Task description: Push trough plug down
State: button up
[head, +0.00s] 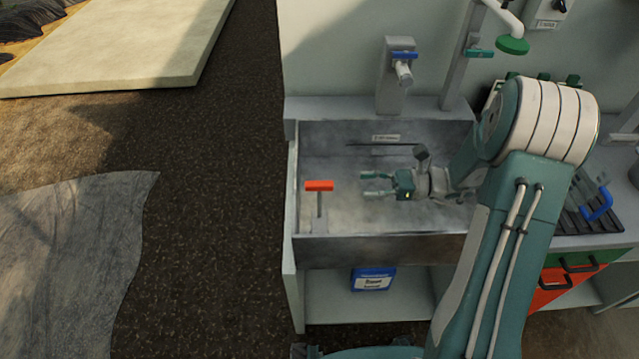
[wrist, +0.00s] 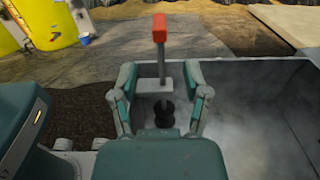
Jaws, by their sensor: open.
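The trough plug has a red T-shaped handle (head: 319,186) on a thin upright grey stem, at the left end of the metal trough (head: 352,248). In the wrist view the red handle (wrist: 160,28) stands up above a grey bracket, with a dark round plug (wrist: 164,114) low on the stem. My gripper (head: 363,184) is inside the trough area, to the right of the handle and apart from it. In the wrist view its two fingers (wrist: 160,84) are spread, with the stem showing between them farther off. Nothing is held.
A tap with a blue lever (head: 403,56) stands at the trough's back wall. A green-headed shower (head: 512,45) hangs at upper right. A blue box (head: 373,279) sits on the shelf below. A drain rack with a blue-handled item (head: 598,206) is at right.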

aim_at(319, 183)
jog(key=a, duration=1.1)
jog(key=shift+w, duration=0.25)
jog(key=shift+d, duration=0.1)
grip_shut()
